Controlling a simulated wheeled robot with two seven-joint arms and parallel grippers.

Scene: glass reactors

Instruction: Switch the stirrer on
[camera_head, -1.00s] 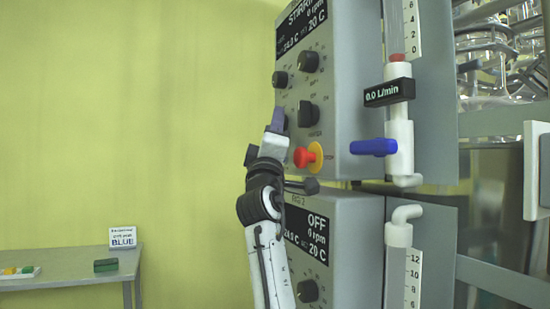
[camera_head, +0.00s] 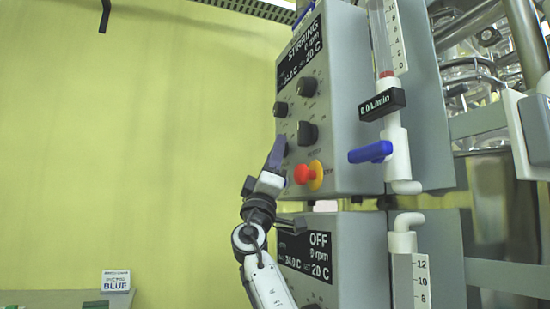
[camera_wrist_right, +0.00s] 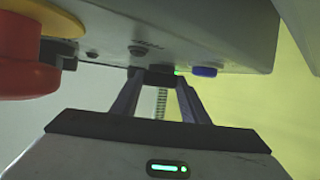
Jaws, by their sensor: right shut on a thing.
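The upper grey control box (camera_head: 345,100) has a display (camera_head: 302,52) that appears to read "STIRRING", 0 rpm. Black knobs (camera_head: 307,132) and a red stop button on a yellow ring (camera_head: 305,174) are on its front. My right gripper (camera_head: 277,152) is at the lower left of this panel, left of the red button. In the right wrist view its fingers (camera_wrist_right: 157,90) are closed around a small dark knob (camera_wrist_right: 158,77), with a green light (camera_wrist_right: 177,71) beside it. The fingers mostly hide this knob in the head view. My left gripper is out of view.
A lower control box (camera_head: 335,255) shows "OFF". A blue valve handle (camera_head: 371,152) and white flow tube (camera_head: 398,160) stick out on the right. The red button (camera_wrist_right: 30,75) is close to my right gripper. Left of the boxes is open room before the yellow wall.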

